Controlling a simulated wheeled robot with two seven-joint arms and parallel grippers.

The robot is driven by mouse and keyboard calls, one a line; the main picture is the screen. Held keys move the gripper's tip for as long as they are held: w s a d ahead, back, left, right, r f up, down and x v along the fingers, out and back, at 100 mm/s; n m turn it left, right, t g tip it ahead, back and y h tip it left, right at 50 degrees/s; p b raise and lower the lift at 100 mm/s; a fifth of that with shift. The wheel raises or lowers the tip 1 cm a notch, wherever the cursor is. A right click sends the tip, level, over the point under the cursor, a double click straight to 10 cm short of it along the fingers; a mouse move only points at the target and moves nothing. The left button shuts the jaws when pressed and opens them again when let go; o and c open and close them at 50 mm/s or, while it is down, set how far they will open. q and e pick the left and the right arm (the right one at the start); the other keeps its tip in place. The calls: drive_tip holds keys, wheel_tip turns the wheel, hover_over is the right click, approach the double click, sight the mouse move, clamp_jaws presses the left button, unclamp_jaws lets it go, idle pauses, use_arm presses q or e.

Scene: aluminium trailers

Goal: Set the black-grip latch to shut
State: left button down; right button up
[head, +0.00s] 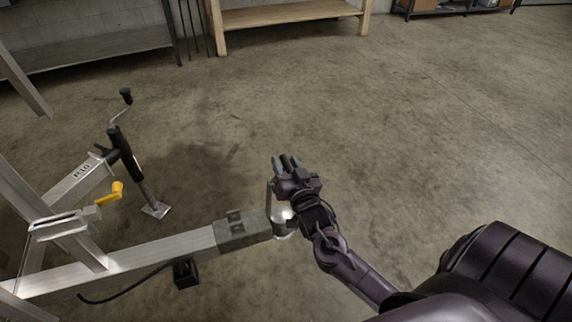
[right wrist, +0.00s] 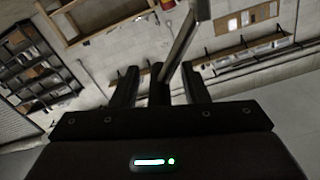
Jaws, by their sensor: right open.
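The latch is a thin metal lever (head: 270,195) standing up at the rounded silver coupler (head: 283,232) on the end of the trailer tongue. My right gripper (head: 286,163) is open at the lever's upper end, above the coupler. In the right wrist view the pale metal bar (right wrist: 183,42) runs down to a black grip (right wrist: 158,86), which appears between the two spread fingers of the right gripper (right wrist: 160,82). I cannot tell whether either finger touches the grip. My arm and hand partly cover the coupler. My left gripper is not in view.
The aluminium tongue (head: 140,264) runs left from the coupler. A jack (head: 126,155) with a black-knobbed crank and a yellow handle (head: 110,193) stand on the trailer frame. A wooden bench (head: 290,14) is at the back. The concrete floor (head: 420,120) at right is clear.

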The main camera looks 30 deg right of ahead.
clamp_jaws()
idle(0.4)
